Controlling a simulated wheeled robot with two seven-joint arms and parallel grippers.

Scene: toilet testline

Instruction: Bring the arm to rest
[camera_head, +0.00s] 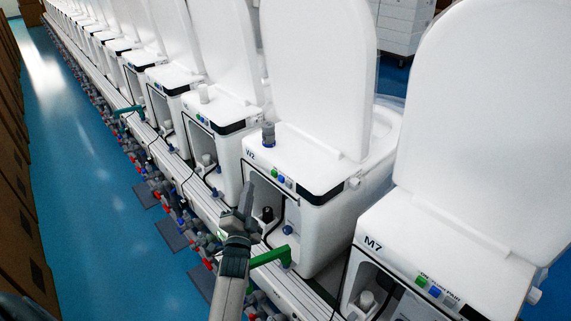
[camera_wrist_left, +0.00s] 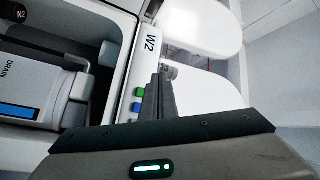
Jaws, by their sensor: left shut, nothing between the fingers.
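My left gripper (camera_head: 246,192) is shut and empty, at the front of the toilet unit marked W2 (camera_head: 310,170). Its fingers point up and away, in front of that unit's open front bay. In the left wrist view the closed fingers (camera_wrist_left: 160,92) overlap the unit's panel near the W2 label. A green and a blue button (camera_wrist_left: 138,91) show just left of the fingers. I cannot tell whether the fingers touch the unit. My right gripper is not in view.
A green handle (camera_head: 270,257) sticks out beside my left wrist. The M7 unit (camera_head: 440,235) stands at the right. Several more toilets line up toward the back left. Coloured fittings run along the rail below. The blue floor (camera_head: 85,150) is open at left, beside brown boxes (camera_head: 18,190).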

